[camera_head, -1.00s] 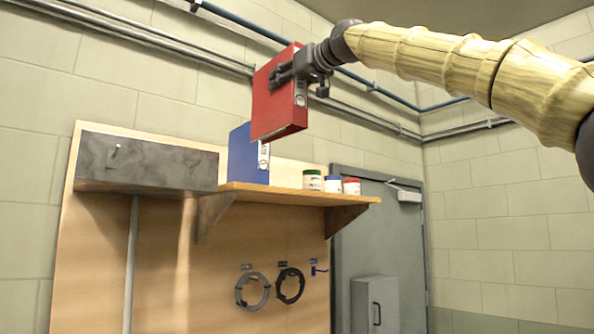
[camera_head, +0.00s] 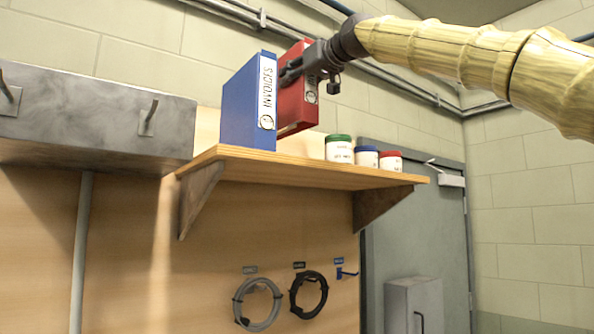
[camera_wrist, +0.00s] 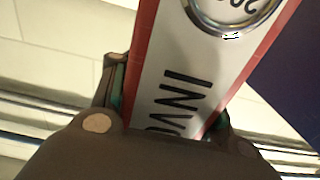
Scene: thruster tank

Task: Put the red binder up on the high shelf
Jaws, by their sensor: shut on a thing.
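The red binder (camera_head: 297,100) is upright in my gripper (camera_head: 299,72), just right of the blue binder, in the head view. Its lower edge is near the shelf board; I cannot tell whether it touches. The high shelf (camera_head: 290,172) is a wooden board on brackets. My gripper is shut on the binder's upper spine edge from the right. In the wrist view the white spine label (camera_wrist: 185,80) with a ring and dark letters lies between the fingers.
The blue binder (camera_head: 248,105) labelled INVOICES stands at the shelf's left part. Jars with green (camera_head: 339,148), blue (camera_head: 366,156) and red (camera_head: 390,160) lids stand to the right. A grey metal box (camera_head: 90,125) hangs at the left. Pipes run along the wall above.

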